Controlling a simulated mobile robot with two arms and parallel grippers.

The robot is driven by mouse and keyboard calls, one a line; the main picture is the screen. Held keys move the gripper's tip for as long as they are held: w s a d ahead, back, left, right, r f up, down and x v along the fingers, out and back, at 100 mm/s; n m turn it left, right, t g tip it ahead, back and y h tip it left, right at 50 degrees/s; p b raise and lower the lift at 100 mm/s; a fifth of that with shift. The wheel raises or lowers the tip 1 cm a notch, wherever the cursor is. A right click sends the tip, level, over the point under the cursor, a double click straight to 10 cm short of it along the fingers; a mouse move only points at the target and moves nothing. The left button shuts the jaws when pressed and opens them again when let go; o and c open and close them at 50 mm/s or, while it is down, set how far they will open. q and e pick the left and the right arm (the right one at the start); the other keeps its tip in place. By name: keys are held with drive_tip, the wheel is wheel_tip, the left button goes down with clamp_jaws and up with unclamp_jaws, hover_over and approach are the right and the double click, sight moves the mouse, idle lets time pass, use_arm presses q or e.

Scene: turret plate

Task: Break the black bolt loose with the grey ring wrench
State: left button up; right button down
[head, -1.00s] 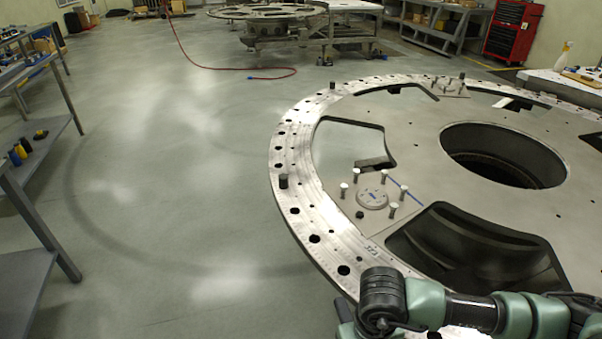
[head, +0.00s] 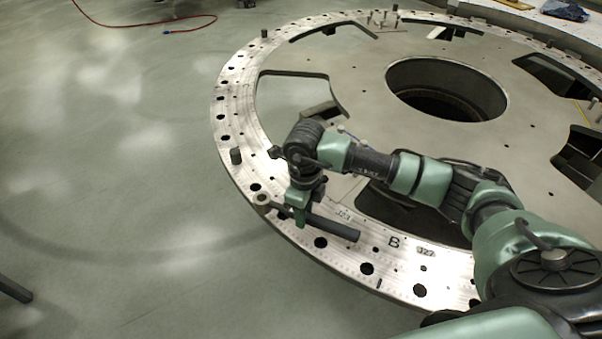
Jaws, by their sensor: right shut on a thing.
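The grey ring wrench (head: 332,227) is held low over the near left part of the plate's rim. Its ring end points left, over the rim near the outer edge, and its dark handle extends right. My right gripper (head: 298,214) is shut on the wrench near the ring end. A dark upright bolt (head: 236,155) stands on the rim, behind and left of the ring end, apart from it. I cannot tell whether anything sits inside the ring. My left gripper is not in view.
The big round turret plate (head: 390,272) has similar dark pegs around its rim, including one at the far left (head: 264,34). Several large openings cut through it. Open floor (head: 110,190) lies to the left. A red hose (head: 140,24) lies at the back.

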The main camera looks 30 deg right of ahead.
drive_tip(key=w+d+r+m+p, duration=0.3)
drive_tip(key=w+m, duration=0.5)
drive_tip(key=m, duration=1.2)
drive_tip(key=shift+d+f+b, duration=0.15)
drive_tip(key=shift+f+b, duration=1.85)
drive_tip(key=shift+b, duration=0.65)
drive_tip(key=shift+f, duration=0.2)
drive_tip(key=shift+s+a+r, duration=0.1)
drive_tip(key=shift+s+a, duration=0.1)
drive_tip(key=shift+f+b, duration=0.3)
drive_tip(key=shift+f, duration=0.4)
drive_tip(key=shift+s+d, duration=0.1)
drive_tip(key=shift+s+d+n, duration=0.45)
drive_tip(key=shift+s+n, duration=0.35)
